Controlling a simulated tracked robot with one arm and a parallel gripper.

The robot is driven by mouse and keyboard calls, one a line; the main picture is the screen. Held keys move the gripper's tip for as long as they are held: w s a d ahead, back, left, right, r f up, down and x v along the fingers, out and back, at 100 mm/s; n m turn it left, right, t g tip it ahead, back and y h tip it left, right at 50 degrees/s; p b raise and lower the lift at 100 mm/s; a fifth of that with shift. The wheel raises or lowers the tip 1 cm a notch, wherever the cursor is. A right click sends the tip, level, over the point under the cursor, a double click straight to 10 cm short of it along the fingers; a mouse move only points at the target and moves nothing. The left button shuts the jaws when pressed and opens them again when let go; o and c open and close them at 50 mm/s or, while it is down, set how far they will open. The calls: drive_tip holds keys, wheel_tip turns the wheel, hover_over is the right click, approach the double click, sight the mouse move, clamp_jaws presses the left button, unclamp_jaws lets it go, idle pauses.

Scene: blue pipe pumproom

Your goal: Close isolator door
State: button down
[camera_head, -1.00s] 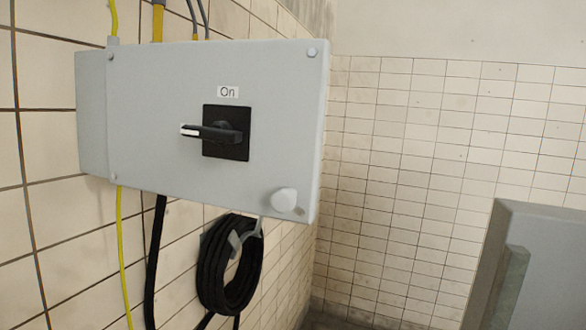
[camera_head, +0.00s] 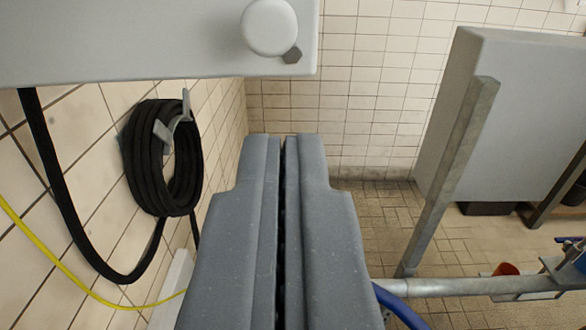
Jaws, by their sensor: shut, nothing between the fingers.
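The grey isolator door (camera_head: 150,40) fills the upper left, cut off by the top edge. A round white knob (camera_head: 269,27) sits near its lower right corner. My gripper (camera_head: 284,140) is below the door, pointing away from the camera, with its two grey fingers together and nothing between them. The fingertips are apart from the knob and lower than it in the picture. The switch and the upper part of the door are out of view now.
A coiled black hose (camera_head: 165,160) hangs on the tiled wall at left. A yellow cable (camera_head: 60,260) runs below it. A grey cabinet (camera_head: 510,120) with a metal post (camera_head: 455,170) stands at right. A horizontal pipe (camera_head: 470,287) crosses low right. Tiled floor lies between.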

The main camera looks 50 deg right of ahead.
sight(284, 69)
drive_tip(key=p+x, duration=0.5)
drive_tip(key=x, duration=0.1)
drive_tip(key=shift+w+d+r, duration=0.15)
drive_tip(key=shift+d+r, duration=0.05)
drive_tip(key=shift+w+d+f+p, duration=0.15)
drive_tip(key=shift+w+d+p, duration=0.3)
drive_tip(key=shift+p, duration=0.05)
